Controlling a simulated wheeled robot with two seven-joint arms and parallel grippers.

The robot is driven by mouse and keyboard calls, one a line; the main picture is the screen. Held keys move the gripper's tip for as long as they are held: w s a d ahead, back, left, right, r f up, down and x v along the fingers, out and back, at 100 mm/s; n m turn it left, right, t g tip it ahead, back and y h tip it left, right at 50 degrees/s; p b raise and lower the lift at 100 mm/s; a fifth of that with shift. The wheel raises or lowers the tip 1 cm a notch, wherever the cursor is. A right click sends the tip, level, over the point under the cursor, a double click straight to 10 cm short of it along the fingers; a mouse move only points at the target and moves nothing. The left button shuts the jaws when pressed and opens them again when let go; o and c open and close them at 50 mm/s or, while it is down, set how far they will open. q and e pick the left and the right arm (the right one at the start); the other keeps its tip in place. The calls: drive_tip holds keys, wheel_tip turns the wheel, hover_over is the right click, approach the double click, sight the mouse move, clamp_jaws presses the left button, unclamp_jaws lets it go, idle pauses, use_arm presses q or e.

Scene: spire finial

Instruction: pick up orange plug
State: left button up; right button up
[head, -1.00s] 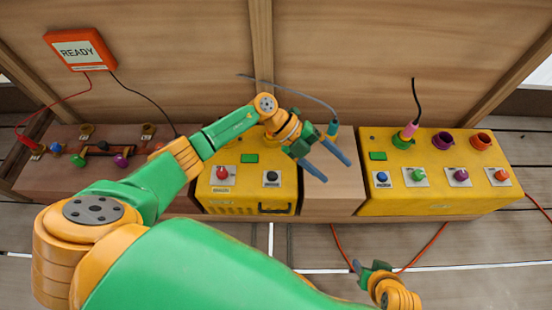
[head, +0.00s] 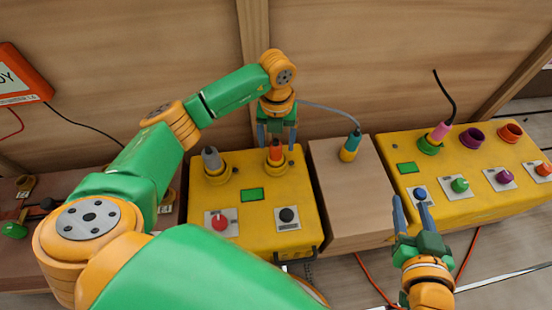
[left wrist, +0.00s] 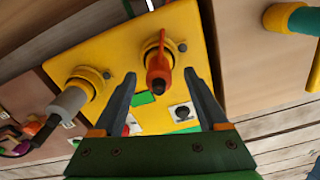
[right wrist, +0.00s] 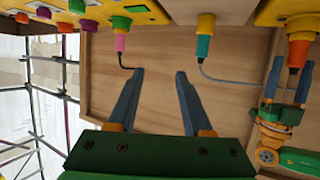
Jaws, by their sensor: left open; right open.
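The orange plug (head: 275,152) stands upright in a yellow socket on the left yellow box (head: 255,217). In the left wrist view the orange plug (left wrist: 158,75) shows between and beyond the fingers. My left gripper (head: 276,138) is open just above the plug, its fingers on either side of the top. I cannot tell whether they touch it. My right gripper (head: 411,203) is open and empty in front of the right yellow box (head: 470,165). In the right wrist view the orange plug (right wrist: 298,52) shows at the right with my left gripper near it.
A grey plug (head: 211,158) stands in the socket left of the orange one. A teal plug (head: 351,143) with a grey cable stands on the wooden block (head: 345,190). A pink plug (head: 440,131) is on the right box. Red (head: 219,223) and black knobs (head: 287,214) sit at the left box's front.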

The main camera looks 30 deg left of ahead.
sight(276, 156)
use_arm(q)
wheel_tip(276, 156, down, 3)
drive_tip(key=shift+s+f+b, duration=0.15)
drive_tip(key=shift+b, duration=0.55)
clamp_jaws()
use_arm(e)
wheel_tip(276, 156, up, 11)
drive_tip(key=w+a+t+y, duration=0.1)
drive_tip(key=t+y, duration=0.1)
drive_tip(key=t, duration=0.4)
drive_tip(key=shift+w+a+n, duration=0.15)
drive_tip(key=shift+a+n, duration=0.15)
drive_tip(key=shift+a, duration=0.05)
